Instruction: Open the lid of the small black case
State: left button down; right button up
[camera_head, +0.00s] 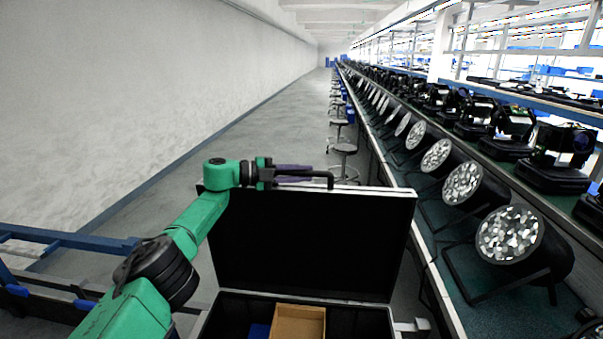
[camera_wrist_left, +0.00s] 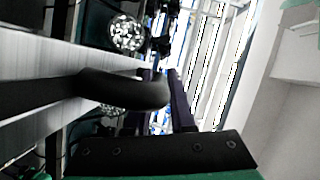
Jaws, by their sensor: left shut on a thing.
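The small black case (camera_head: 348,313) stands at the bottom middle of the head view. Its black lid (camera_head: 310,240) with a silver rim is raised and stands nearly upright, its dark inside facing me. My left gripper (camera_head: 306,176) is at the lid's top edge, shut on the black lid handle (camera_head: 331,181). In the left wrist view the handle (camera_wrist_left: 125,87) reaches to the dark fingers (camera_wrist_left: 178,100), beside the lid's pale metal outside. My right gripper is not in view.
A brown open box (camera_head: 298,322) and a blue thing (camera_head: 259,331) lie inside the case. A long bench with several par cans (camera_head: 510,235) runs along the right. Stools (camera_head: 344,150) stand beyond the lid. A blue frame (camera_head: 70,238) is at the left.

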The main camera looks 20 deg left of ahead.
pick_arm(q)
jog(key=c, duration=0.8)
grip_release()
jog(key=shift+f, duration=0.2)
jog(key=shift+o, duration=0.2)
jog(key=shift+w, duration=0.2)
jog(key=b+v, duration=0.5)
jog(key=v, duration=0.9)
jog(key=shift+a, duration=0.25)
jog(key=shift+s, duration=0.15)
